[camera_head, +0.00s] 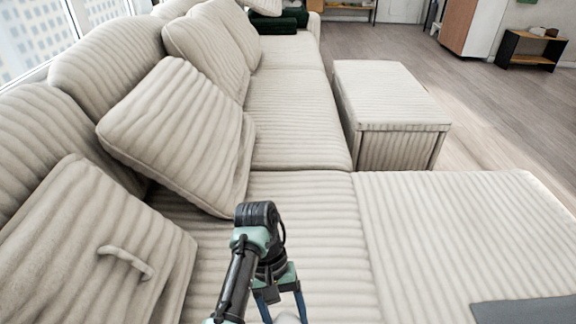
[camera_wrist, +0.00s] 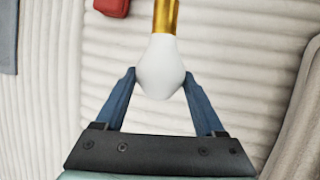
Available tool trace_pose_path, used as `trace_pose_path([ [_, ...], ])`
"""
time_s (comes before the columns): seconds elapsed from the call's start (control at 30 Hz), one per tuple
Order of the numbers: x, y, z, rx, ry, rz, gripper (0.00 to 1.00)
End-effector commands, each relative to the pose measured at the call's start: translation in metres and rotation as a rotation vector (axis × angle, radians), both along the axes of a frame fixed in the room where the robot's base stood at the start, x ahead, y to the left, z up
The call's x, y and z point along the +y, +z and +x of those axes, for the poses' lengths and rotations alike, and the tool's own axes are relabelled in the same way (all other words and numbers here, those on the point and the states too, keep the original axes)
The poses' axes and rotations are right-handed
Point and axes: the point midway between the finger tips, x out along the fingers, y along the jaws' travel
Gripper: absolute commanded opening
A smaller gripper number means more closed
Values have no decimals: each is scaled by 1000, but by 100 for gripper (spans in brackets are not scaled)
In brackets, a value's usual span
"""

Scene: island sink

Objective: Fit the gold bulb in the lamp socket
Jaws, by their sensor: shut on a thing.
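The bulb (camera_wrist: 158,62) has a white glass body and a gold base that points to the top edge of the wrist view, where its end is cut off. My gripper (camera_wrist: 160,78) is shut on the white glass, one blue finger on each side. In the head view my gripper (camera_head: 281,308) is at the bottom edge over the sofa, with a small part of the white bulb (camera_head: 287,318) showing between the fingers. No lamp or socket shows in either view.
A ribbed cream sofa (camera_head: 300,215) with several cushions fills most of the head view. A matching ottoman (camera_head: 385,92) stands beyond it, with open wooden floor (camera_head: 375,40) behind. A grey flat thing (camera_head: 525,312) lies at lower right. The wrist view shows a red object (camera_wrist: 112,6).

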Motion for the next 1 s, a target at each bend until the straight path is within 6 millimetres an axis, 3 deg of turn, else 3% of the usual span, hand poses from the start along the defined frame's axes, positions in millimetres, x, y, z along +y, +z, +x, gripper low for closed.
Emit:
trace_pose_path([
  [0.03, 1, 18, -2, 0, 1, 1, 9],
  [1.0, 3, 173, -42, 2, 3, 7, 9],
])
